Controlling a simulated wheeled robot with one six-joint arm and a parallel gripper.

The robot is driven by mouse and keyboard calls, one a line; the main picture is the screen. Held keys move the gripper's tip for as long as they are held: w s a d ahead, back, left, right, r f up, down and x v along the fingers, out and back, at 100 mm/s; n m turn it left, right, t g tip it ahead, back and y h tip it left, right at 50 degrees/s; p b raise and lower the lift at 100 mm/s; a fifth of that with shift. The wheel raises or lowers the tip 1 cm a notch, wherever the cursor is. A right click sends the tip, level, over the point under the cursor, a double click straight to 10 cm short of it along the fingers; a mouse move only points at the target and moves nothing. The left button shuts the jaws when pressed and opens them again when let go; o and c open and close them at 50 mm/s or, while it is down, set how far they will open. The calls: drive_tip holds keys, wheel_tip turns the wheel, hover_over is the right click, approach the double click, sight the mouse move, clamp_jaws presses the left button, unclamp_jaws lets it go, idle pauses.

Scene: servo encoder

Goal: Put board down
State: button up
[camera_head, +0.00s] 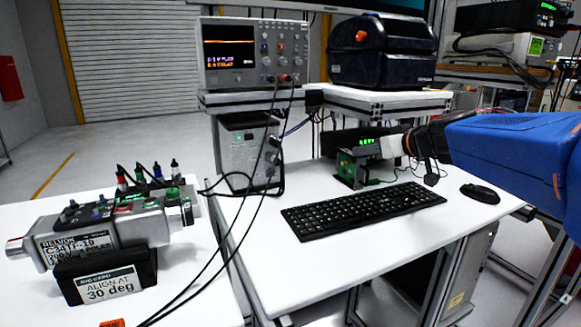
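A small upright green and dark board (349,168) shows at the back of the white desk, left of my gripper. My gripper (376,151) reaches in from the right on my blue arm, and its pale fingertips meet or overlap the board's upper right edge. Whether the fingers are closed on the board cannot be made out at this size. The board's lower edge looks at or just above the desk top; contact is unclear.
A black keyboard (362,209) and a mouse (480,193) lie in front on the desk (290,260). A grey power supply (249,150) stands left. A servo unit (110,232) rests on a separate left table. Dark cables cross the gap between.

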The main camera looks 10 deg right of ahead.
sight(351, 153)
drive_tip(key=shift+f+x, duration=0.2)
drive_tip(key=shift+x, duration=4.35)
drive_tip(key=shift+s+d, duration=0.1)
drive_tip(key=c, duration=0.7)
clamp_jaws()
drive_tip(key=shift+r, duration=0.1)
